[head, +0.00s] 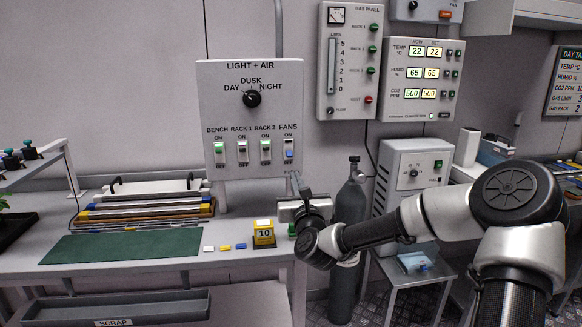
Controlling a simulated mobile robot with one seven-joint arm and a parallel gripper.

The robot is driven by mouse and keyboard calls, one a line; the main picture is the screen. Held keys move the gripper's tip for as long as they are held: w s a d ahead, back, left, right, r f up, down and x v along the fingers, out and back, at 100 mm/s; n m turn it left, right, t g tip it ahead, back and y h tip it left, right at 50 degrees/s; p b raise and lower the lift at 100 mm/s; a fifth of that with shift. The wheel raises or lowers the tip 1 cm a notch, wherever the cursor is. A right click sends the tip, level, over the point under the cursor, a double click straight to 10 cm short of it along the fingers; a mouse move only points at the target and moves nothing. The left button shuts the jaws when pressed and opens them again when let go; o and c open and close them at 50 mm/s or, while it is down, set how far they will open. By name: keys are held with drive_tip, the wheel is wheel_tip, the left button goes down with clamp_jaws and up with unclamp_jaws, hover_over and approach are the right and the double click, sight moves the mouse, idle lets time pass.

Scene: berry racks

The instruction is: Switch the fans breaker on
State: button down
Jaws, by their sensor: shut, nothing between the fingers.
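The light and air panel (250,125) is a pale board on the wall with a row of breakers along its lower part. The fans breaker (289,150) is the rightmost one. It has a blue lower part, and its lever appears to be down, unlike the others. My gripper (294,178) is shut and empty, just below the fans breaker near the panel's lower right corner. I cannot tell whether its fingertips touch the panel.
The bench below holds a green mat (120,246), a tray of bars (150,208) and a yellow block marked 10 (263,234). A gas panel (350,60) and a dark gas cylinder (350,200) stand to the right. The wall left of the panel is clear.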

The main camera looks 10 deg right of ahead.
sight(289, 154)
drive_tip(key=w, duration=0.5)
drive_tip(key=w+r, duration=0.1)
drive_tip(key=w, duration=0.2)
drive_tip(key=shift+w+r+b, duration=0.1)
drive_tip(key=shift+w+b, duration=0.1)
drive_tip(key=shift+b, duration=0.15)
drive_tip(key=shift+r+p, duration=0.15)
drive_tip(key=shift+p, duration=0.15)
drive_tip(key=shift+r+p, duration=0.15)
drive_tip(key=shift+p, duration=0.2)
drive_tip(key=shift+s+g, duration=0.1)
drive_tip(key=shift+g, duration=0.3)
drive_tip(key=shift+r+p, duration=0.1)
drive_tip(key=shift+p, duration=0.7)
